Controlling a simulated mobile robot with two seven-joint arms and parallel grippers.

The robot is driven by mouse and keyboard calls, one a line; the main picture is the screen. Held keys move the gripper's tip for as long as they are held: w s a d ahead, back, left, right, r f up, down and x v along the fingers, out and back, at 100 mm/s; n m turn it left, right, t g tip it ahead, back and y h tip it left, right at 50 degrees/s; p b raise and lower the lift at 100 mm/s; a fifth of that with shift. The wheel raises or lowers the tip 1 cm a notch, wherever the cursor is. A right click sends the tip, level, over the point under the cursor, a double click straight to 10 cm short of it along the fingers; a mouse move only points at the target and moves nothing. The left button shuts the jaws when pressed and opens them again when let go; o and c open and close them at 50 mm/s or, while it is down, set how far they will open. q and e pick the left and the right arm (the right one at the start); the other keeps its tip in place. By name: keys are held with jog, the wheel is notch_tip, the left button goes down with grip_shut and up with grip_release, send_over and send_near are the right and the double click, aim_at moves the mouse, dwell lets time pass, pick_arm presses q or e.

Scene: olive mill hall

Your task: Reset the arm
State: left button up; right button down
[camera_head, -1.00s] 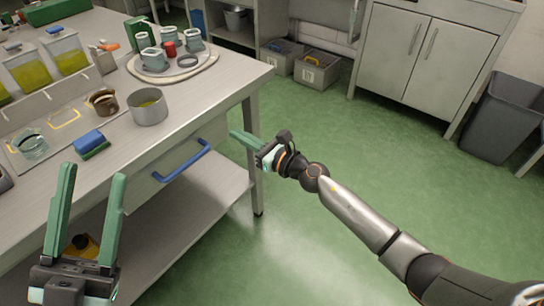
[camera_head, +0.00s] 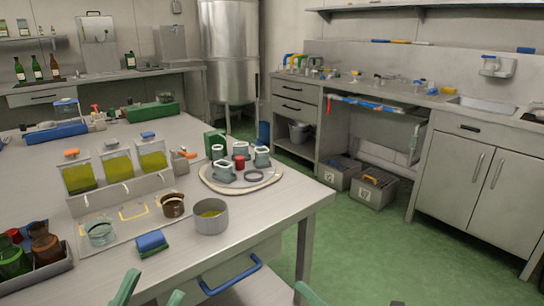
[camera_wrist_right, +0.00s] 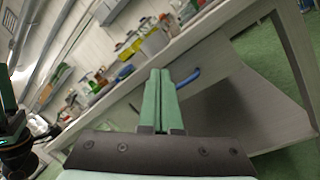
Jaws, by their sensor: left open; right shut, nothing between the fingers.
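My left gripper (camera_head: 155,283) shows only as green fingertips at the bottom edge of the head view, in front of the steel table. The fingers stand apart with nothing seen between them. My right gripper (camera_wrist_right: 159,75) is shut and empty in the right wrist view, its green fingers side by side. It points toward the table's front, where the blue drawer handle (camera_wrist_right: 188,78) appears just beyond the fingertips; I cannot tell the gap. In the head view only a green tip of the right gripper (camera_head: 308,293) shows at the bottom, right of the drawer handle (camera_head: 230,276).
The steel table (camera_head: 290,200) carries a metal pot (camera_head: 211,217), a blue-green sponge (camera_head: 151,242), oil containers (camera_head: 117,166) and a round tray (camera_head: 270,181) with cups. Grey crates (camera_head: 373,189) stand under the far counter. Green floor (camera_head: 400,250) is open at right.

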jog(key=s+d+r+m+t, duration=0.35)
jog(key=s+r+m, duration=0.5)
jog(key=m, duration=0.35)
jog(key=s+d+r+m+t, duration=0.2)
jog(key=s+r+m+t, duration=0.2)
jog(key=s+r+m, duration=0.5)
pick_arm(q)
jog(key=w+a+f+n+g+y+p, duration=0.35)
jog(key=w+f+n+y+p, duration=0.55)
jog(key=p, duration=0.6)
pick_arm(e)
jog(key=w+d+f+m+g+h, duration=0.2)
jog(key=w+f+m+g+h, duration=0.2)
jog(key=w+f+m+h, duration=0.45)
pick_arm(q)
jog(key=s+f+n+g+y+p, duration=0.2)
jog(key=s+f+g+y+p, duration=0.2)
jog(key=s+f+g+p, duration=0.5)
notch_tip(320, 180, down, 3)
jog(key=s+p, duration=0.2)
jog(key=shift+a+p, duration=0.3)
pick_arm(e)
jog(key=s+d+f+m+g+h, duration=0.1)
jog(key=s+f+m+g+h, duration=0.2)
jog(key=s+f+g, duration=0.6)
notch_tip(320, 180, down, 2)
jog(key=shift+d+f+m, duration=0.25)
jog(key=shift+d+m, duration=0.1)
jog(key=shift+m, duration=0.4)
